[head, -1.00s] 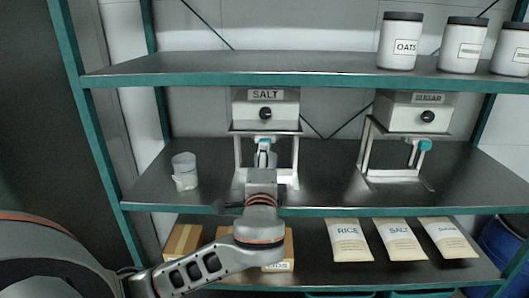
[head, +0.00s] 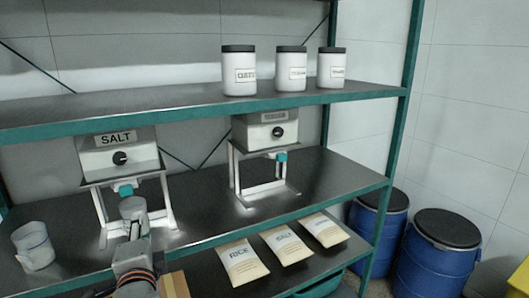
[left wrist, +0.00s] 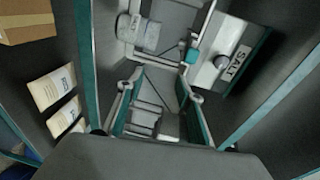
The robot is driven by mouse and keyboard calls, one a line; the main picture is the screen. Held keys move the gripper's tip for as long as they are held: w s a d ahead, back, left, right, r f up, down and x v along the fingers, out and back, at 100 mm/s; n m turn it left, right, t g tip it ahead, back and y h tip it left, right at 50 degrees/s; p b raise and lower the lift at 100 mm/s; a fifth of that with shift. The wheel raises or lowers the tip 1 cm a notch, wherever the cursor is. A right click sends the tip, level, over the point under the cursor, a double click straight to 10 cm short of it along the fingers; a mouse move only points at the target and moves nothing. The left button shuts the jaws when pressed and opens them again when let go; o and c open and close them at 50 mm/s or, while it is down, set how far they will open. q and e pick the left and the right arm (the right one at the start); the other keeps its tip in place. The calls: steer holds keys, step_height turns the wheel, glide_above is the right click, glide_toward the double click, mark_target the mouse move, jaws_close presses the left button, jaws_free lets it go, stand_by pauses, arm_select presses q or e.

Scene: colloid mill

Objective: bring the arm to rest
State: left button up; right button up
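My left arm (head: 135,262) comes up from the bottom left in the head view, in front of the salt dispenser (head: 118,150). Its front end sits low between the dispenser's legs, and the fingertips cannot be made out there. In the left wrist view my left gripper (left wrist: 160,82) has its two fingers spread apart with nothing held between them. The salt dispenser (left wrist: 222,65), with its teal lever (left wrist: 190,57), stands beyond the fingers. My right gripper is in neither view.
A second dispenser (head: 265,130) stands to the right. Jars (head: 290,70) are on the top shelf, bags (head: 243,263) and a box (head: 174,286) on the lower one. Blue barrels (head: 437,255) stand on the right.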

arm_select(q)
steer(key=s+d+f+n+g+h, duration=0.1)
steer(key=s+d+f+h, duration=0.2)
steer(key=f, duration=0.8)
steer(key=d+f+g+h, duration=0.25)
steer(key=d+f, duration=0.25)
steer(key=f, duration=0.7)
steer(key=s+d+f+n+h, duration=0.1)
steer(key=s+f+n+h, duration=0.1)
steer(key=s+f, duration=0.6)
steer(key=s+d+f+n+h, duration=0.2)
steer(key=s+f+n, duration=0.2)
steer(key=s+f, duration=0.4)
steer(key=shift+s+d+f+n+g+h, duration=0.3)
steer(key=shift+s+f+n+g+h, duration=0.05)
steer(key=shift+s+f+n, duration=0.05)
steer(key=shift+o, duration=0.6)
